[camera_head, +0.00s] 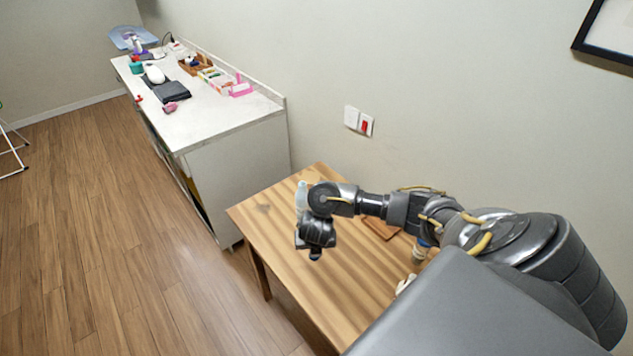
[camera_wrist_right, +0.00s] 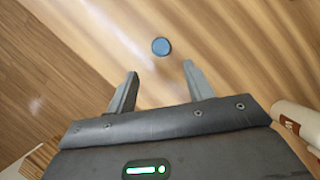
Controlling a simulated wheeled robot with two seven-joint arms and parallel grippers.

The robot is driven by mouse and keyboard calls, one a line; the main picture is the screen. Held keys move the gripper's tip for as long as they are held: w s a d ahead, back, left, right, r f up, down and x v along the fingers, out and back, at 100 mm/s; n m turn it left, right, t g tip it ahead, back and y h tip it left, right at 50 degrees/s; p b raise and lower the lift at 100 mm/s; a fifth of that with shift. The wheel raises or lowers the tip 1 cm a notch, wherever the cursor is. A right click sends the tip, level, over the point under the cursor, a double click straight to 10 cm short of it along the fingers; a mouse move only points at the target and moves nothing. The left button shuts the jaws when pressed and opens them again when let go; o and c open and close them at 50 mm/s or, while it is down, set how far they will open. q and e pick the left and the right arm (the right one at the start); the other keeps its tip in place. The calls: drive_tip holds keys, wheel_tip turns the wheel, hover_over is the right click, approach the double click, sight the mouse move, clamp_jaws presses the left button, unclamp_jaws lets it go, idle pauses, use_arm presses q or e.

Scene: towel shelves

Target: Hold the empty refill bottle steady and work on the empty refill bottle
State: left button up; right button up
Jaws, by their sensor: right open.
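A pale, translucent bottle (camera_head: 302,196) stands upright on the wooden table, partly hidden by my right wrist; I take it for the empty refill bottle. In the right wrist view a white bottle with a brown label (camera_wrist_right: 298,124) is cut off by the right edge, outside my jaws; I cannot tell whether it is the same one. My right gripper (camera_head: 316,252) is over the table's left part, pointing down. In the wrist view its fingers (camera_wrist_right: 160,88) are apart and empty. A small round blue cap or lid (camera_wrist_right: 161,46) shows just beyond the fingertips. My left gripper is out of view.
The wooden table (camera_head: 275,218) has a brown tray (camera_head: 381,227), and a small jar (camera_head: 419,252) stands partly hidden behind my arm. A white counter (camera_head: 215,117) with several items stands at the back left. The wall is close behind the table.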

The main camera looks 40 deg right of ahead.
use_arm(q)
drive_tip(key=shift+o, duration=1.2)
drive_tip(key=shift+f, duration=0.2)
use_arm(e)
drive_tip(key=shift+o, duration=0.4)
drive_tip(key=shift+d+f, duration=0.1)
drive_tip(key=shift+f, duration=0.1)
use_arm(q)
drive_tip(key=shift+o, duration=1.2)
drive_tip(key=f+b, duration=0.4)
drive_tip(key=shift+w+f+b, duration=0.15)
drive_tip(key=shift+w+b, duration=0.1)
drive_tip(key=shift+b, duration=0.15)
use_arm(e)
drive_tip(key=x, duration=0.4)
drive_tip(key=shift+f, duration=0.25)
drive_tip(key=shift+w+d+f+b, duration=0.1)
drive_tip(key=shift+w+f+b, duration=0.15)
drive_tip(key=shift+f+b, duration=0.1)
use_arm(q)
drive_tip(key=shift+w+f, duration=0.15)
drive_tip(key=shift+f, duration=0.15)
use_arm(e)
drive_tip(key=shift+r, duration=0.1)
